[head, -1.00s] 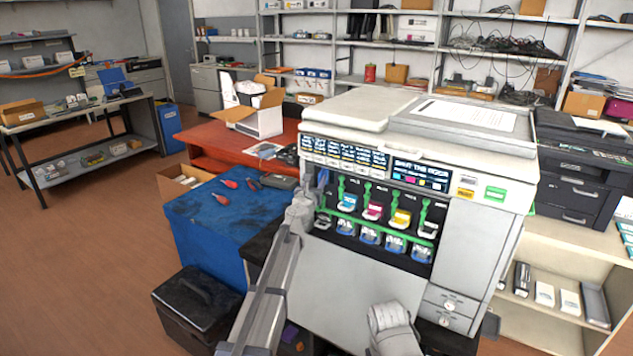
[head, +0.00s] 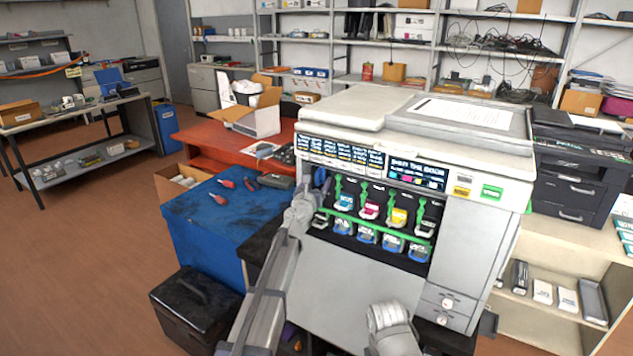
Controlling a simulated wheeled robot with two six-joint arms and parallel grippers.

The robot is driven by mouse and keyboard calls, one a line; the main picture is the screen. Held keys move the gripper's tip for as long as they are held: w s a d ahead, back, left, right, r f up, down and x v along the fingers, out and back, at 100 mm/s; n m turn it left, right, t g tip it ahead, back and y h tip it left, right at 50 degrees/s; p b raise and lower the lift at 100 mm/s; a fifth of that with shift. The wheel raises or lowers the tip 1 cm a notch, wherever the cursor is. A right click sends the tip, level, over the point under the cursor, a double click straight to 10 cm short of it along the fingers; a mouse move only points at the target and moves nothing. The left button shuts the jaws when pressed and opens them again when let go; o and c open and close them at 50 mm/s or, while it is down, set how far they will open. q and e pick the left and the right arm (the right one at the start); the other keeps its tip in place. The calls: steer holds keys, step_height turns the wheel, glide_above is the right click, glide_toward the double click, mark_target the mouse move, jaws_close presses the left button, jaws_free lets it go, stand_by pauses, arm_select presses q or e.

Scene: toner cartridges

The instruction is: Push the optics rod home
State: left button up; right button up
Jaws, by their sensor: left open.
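The copier (head: 462,235) stands in front of me with its front bay open. The bay shows several green upright handles (head: 390,195) above cyan, magenta, yellow and dark cartridge ends. Below a green rail is a row of blue-fronted parts (head: 367,236). I cannot tell for sure which part is the optics rod. My left gripper (head: 318,192) is open at the left edge of the bay, beside a small dark blue part. Its fingers are small and partly hidden by my wrist, and contact cannot be told. My right arm shows at the bottom, its gripper out of view.
A blue-topped bench (head: 210,215) with red-handled tools (head: 226,183) stands left of the copier. A black case (head: 196,303) is on the floor. A red table (head: 195,140) holds an open carton (head: 255,118). A black printer (head: 578,170) stands at right.

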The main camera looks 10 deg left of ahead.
arm_select(q)
steer(key=shift+s+a, duration=0.15)
steer(key=shift+s, duration=0.45)
steer(key=shift+s+a, duration=0.15)
steer(key=shift+s, duration=0.4)
steer(key=shift+s+a, duration=0.1)
steer(key=shift+s, duration=1.65)
